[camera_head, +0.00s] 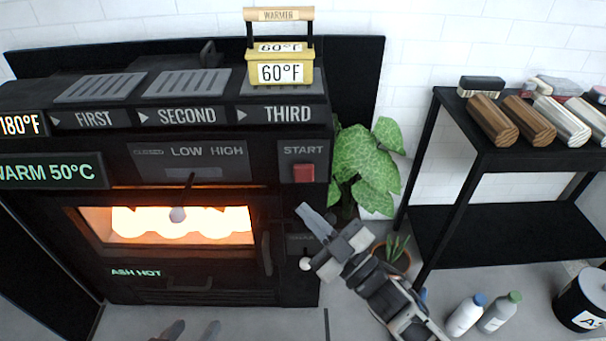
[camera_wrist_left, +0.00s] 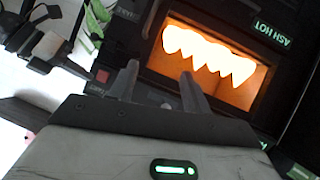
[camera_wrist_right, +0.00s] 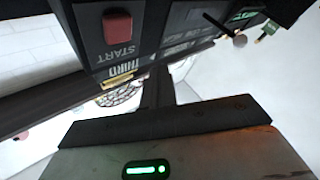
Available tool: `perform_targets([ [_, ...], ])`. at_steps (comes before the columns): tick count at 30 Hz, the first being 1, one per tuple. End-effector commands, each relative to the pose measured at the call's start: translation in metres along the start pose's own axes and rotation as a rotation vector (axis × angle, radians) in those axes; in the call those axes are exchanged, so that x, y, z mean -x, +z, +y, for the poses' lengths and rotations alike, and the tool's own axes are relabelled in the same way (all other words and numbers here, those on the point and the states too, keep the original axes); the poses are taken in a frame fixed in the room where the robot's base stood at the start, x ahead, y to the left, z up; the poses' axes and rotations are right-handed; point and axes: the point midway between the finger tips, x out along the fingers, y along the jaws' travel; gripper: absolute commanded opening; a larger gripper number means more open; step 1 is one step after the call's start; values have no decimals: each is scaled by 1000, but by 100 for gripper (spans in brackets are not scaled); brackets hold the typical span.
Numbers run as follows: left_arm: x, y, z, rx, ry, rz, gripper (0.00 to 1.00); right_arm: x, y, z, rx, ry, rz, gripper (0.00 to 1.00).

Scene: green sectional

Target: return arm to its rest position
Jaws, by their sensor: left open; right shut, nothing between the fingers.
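My right gripper (camera_head: 304,212) is shut and empty. It points up and left in front of the stove's right edge, below the red START button (camera_head: 303,173). In the right wrist view its closed fingers (camera_wrist_right: 158,78) show, with the red button (camera_wrist_right: 117,26) at upper left. My left gripper (camera_head: 194,328) shows only as two fingertips at the bottom edge of the head view. They are apart with nothing between them. In the left wrist view the open fingers (camera_wrist_left: 158,78) point toward the stove front, below the glowing firebox (camera_wrist_left: 212,60).
The black stove (camera_head: 225,277) has a lit firebox (camera_head: 180,222) and a knobbed lever (camera_head: 178,214). A yellow warmer box (camera_head: 279,70) stands on its top right. A plant (camera_head: 368,165), a black shelf (camera_head: 510,221) with logs and two bottles (camera_head: 466,315) stand to the right.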

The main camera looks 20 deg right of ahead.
Motion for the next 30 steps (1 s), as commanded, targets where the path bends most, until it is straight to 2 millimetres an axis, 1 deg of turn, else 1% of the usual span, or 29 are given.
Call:
perform_targets([
  [14,0,0,0,0,0,0,48,0,0,0,-1,0,-2,0],
  [17,8,-10,1,1,-9,-3,48,1,-9,5,-28,15,-46,0],
  [19,18,-23,1,1,-24,-7,48,5,-20,12,-77,38,-126,0],
  [22,38,-45,0,0,-58,-14,48,20,-40,18,-186,72,-307,0],
  [24,52,-59,-2,-3,-83,-20,48,35,-54,18,-277,83,-448,0],
  [27,69,-74,-4,-8,-115,-28,48,59,-74,10,-400,73,-636,0],
  [30,82,-83,-7,-13,-140,-34,48,81,-92,-2,-499,47,-781,0],
])
